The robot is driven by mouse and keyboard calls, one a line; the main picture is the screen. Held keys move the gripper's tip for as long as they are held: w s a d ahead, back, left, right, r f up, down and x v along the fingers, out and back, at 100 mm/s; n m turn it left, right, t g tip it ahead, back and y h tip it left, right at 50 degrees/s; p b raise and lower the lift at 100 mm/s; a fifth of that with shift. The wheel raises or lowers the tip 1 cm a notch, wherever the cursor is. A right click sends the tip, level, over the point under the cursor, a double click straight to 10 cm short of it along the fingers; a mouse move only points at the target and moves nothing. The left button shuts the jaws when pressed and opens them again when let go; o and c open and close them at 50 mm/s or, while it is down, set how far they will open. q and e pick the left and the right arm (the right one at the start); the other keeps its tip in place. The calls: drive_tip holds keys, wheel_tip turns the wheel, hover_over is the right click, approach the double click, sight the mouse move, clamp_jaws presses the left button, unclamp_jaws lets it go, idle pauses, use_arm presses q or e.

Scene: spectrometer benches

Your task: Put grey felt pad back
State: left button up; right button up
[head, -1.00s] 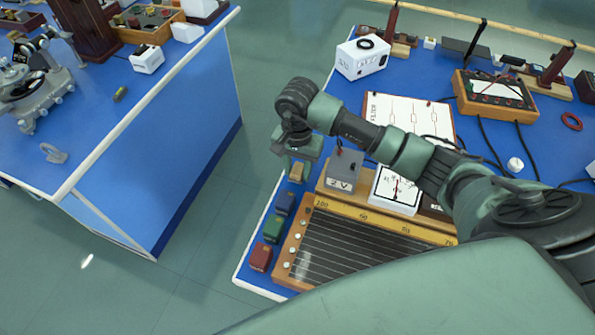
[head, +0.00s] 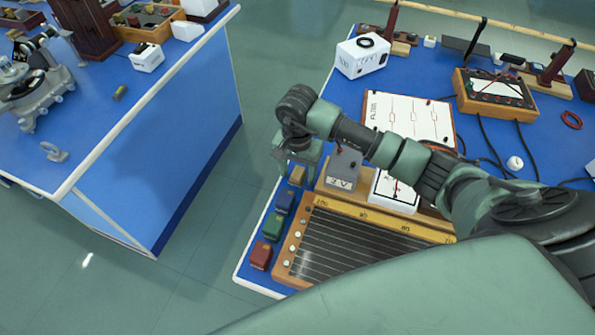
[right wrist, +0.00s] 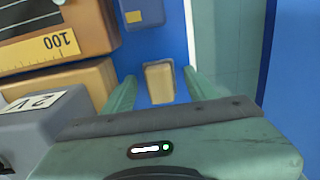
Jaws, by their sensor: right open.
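I cannot pick out a grey felt pad for sure in either view. My right gripper (head: 297,165) is open and points down at the left edge of the right bench. In the right wrist view its fingers (right wrist: 158,78) stand on either side of a small tan block (right wrist: 159,82), with gaps to it. The block (head: 297,175) lies on the blue bench top, just below the gripper in the head view. Nothing is held. My left gripper is not in view.
Blue (head: 285,202), green (head: 273,227) and red (head: 260,256) blocks line the bench edge. Beside them stand a wired wooden board (head: 350,250) and a grey 2 V box (head: 344,165). An open floor gap (head: 215,200) separates the left bench (head: 90,130).

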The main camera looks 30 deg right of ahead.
sight(297, 172)
drive_tip(key=shift+w+r+b, duration=0.1)
drive_tip(key=shift+r+b, duration=0.25)
drive_tip(key=shift+r, duration=0.25)
wheel_tip(297, 172, up, 11)
drive_tip(key=b, duration=0.2)
